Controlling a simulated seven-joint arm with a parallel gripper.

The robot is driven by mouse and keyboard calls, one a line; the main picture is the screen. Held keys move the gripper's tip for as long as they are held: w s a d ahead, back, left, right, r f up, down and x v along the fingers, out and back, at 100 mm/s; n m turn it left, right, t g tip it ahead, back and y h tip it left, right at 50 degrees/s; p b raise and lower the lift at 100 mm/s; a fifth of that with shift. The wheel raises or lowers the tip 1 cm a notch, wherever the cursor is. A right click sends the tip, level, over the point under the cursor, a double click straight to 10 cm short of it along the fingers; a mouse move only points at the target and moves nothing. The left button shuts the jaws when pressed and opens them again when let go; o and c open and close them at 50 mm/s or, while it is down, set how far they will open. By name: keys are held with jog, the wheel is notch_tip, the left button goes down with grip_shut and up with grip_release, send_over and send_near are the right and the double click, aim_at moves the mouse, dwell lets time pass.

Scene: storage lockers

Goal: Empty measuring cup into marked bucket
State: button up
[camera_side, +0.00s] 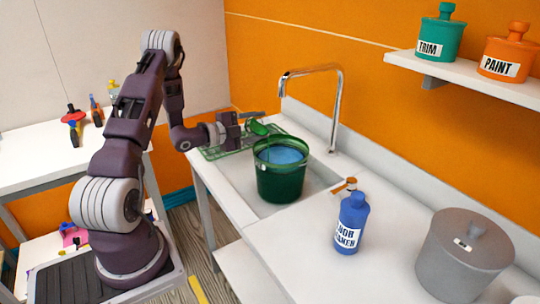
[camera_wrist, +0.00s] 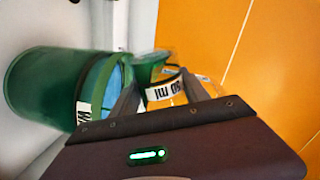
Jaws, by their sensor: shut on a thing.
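The green bucket (camera_side: 280,180) stands upright in the sink with blue contents (camera_side: 284,155) inside. In the wrist view the bucket (camera_wrist: 38,88) carries a white label (camera_wrist: 84,112), partly hidden, with letters like "WA". My gripper (camera_side: 243,124) is shut on the green measuring cup (camera_side: 259,128), held tilted over the bucket's far left rim. In the wrist view the cup (camera_wrist: 150,66) sits between my fingers, with a "50 ml" style label partly covered. A thin green line shows below the cup; I cannot tell whether it is liquid or a handle. The cup's inside is hidden.
A chrome faucet (camera_side: 338,110) rises behind the sink. A green drying rack (camera_side: 215,153) lies left of the bucket. A blue cleaner bottle (camera_side: 351,225) and a grey lidded pot (camera_side: 462,262) stand to the right. TRIM (camera_side: 440,38) and PAINT (camera_side: 507,55) pots sit on the shelf.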

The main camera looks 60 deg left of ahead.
jog(key=shift+r, duration=0.15)
jog(key=shift+d+r+m+y+p, duration=0.15)
jog(key=shift+d+m, duration=0.25)
jog(key=shift+m, duration=0.1)
jog(key=shift+d+r+m+y+p, duration=0.1)
jog(key=shift+d+m+y+p, duration=0.05)
jog(key=shift+d+m, duration=0.3)
dwell(0.6)
jog(key=shift+d+f+m, duration=0.1)
jog(key=shift+f+m, duration=0.35)
jog(key=shift+m, duration=0.2)
dwell(0.6)
